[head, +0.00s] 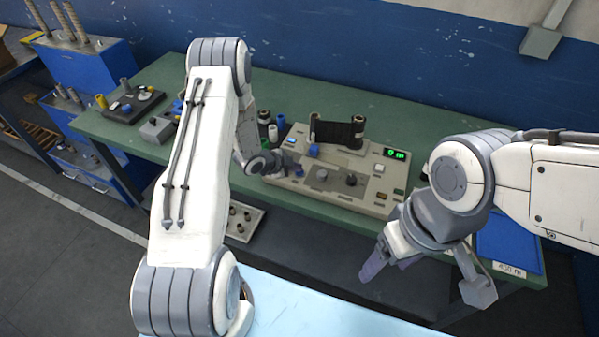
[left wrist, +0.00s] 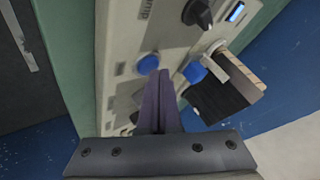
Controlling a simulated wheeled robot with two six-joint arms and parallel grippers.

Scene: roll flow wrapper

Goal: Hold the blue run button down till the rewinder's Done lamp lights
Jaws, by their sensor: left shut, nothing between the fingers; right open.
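The rewinder (head: 320,178) is a beige machine on the green bench, with a dark roll of film (head: 338,132) at its back. Its green digital display (head: 396,154) is lit at the right; I cannot tell which lamp is Done or whether it is lit. In the left wrist view the round blue run button (left wrist: 149,64) sits on the panel just beyond the fingertips. My left gripper (left wrist: 160,74) is shut and empty, its tips at the button's edge; I cannot tell whether they touch it. My right gripper (head: 388,266) is open and empty, in front of the bench.
A blue knob (left wrist: 195,72) is right beside my left fingers, near the film. Dark knobs (head: 350,179) stand on the panel. Rolls (head: 273,132) stand left of the machine. A blue tray (head: 508,250) lies at the right. The bench behind the machine is clear.

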